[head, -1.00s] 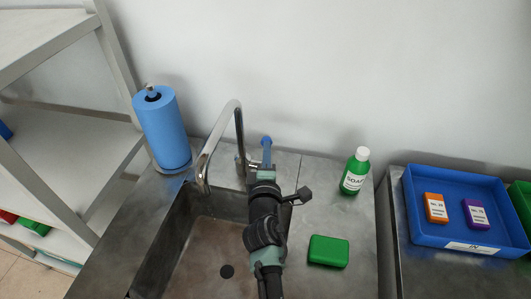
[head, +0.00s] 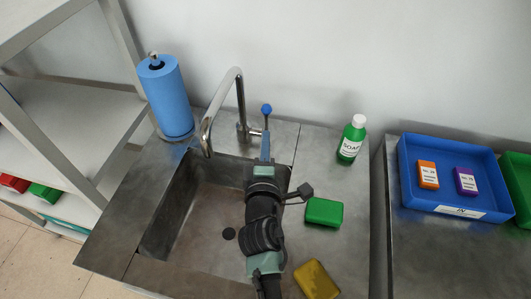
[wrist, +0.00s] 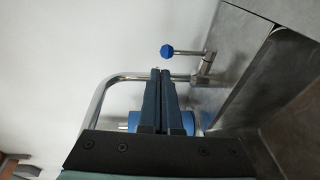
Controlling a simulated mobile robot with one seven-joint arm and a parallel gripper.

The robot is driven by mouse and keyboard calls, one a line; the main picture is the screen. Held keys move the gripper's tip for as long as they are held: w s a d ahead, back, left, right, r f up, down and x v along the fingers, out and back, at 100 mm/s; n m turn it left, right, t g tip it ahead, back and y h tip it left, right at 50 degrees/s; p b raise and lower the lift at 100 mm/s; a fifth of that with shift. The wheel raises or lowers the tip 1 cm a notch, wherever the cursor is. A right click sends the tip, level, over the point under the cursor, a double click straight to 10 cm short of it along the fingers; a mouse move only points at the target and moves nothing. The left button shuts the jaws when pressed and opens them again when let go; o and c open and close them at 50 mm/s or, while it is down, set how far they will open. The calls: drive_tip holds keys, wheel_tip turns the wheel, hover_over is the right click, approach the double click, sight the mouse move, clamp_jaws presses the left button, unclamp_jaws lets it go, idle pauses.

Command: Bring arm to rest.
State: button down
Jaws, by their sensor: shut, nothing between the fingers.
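My arm reaches over the sink from the bottom of the head view, with my gripper (head: 265,143) near the base of the faucet (head: 238,110). In the wrist view my gripper (wrist: 161,72) has its two dark blue fingers shut together with nothing between them. The faucet pipe (wrist: 110,84) shows behind the fingers there. The blue-knobbed lever (head: 266,109) stands close past the fingertips; its blue knob (wrist: 167,51) is apart from the fingers in the wrist view.
The sink (head: 190,225) lies under my arm. A green soap bottle (head: 351,140), a green block (head: 324,212) and a yellow block (head: 316,281) stand to the right. A blue tray (head: 440,205) holds two small boxes. A blue paper roll (head: 166,98) and shelves (head: 60,130) are left.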

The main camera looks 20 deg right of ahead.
drive_tip(key=v, duration=0.4)
drive_tip(key=shift+r, duration=0.25)
drive_tip(key=w+a+r+m+t, duration=0.1)
drive_tip(key=a+r+m+t, duration=0.25)
drive_tip(key=r, duration=1.05)
drive_tip(key=w+a+r+m+t, duration=0.15)
drive_tip(key=r+m, duration=0.25)
drive_tip(key=r, duration=1)
drive_tip(key=s+a+r+m+t+y, duration=0.2)
drive_tip(key=s+a+r, duration=0.1)
drive_tip(key=r, duration=0.5)
drive_tip(key=s+a+r+m+t+y, duration=0.1)
drive_tip(key=s+a+r+t+y, duration=0.1)
drive_tip(key=s+r, duration=0.4)
drive_tip(key=s+a+r+m+t+y, duration=0.2)
drive_tip(key=s+a+r, duration=0.2)
drive_tip(key=r, duration=0.5)
drive_tip(key=shift+s+a+r+m+t+y, duration=0.3)
drive_tip(key=shift+s+a+r+m+t, duration=0.1)
drive_tip(key=shift+s, duration=0.25)
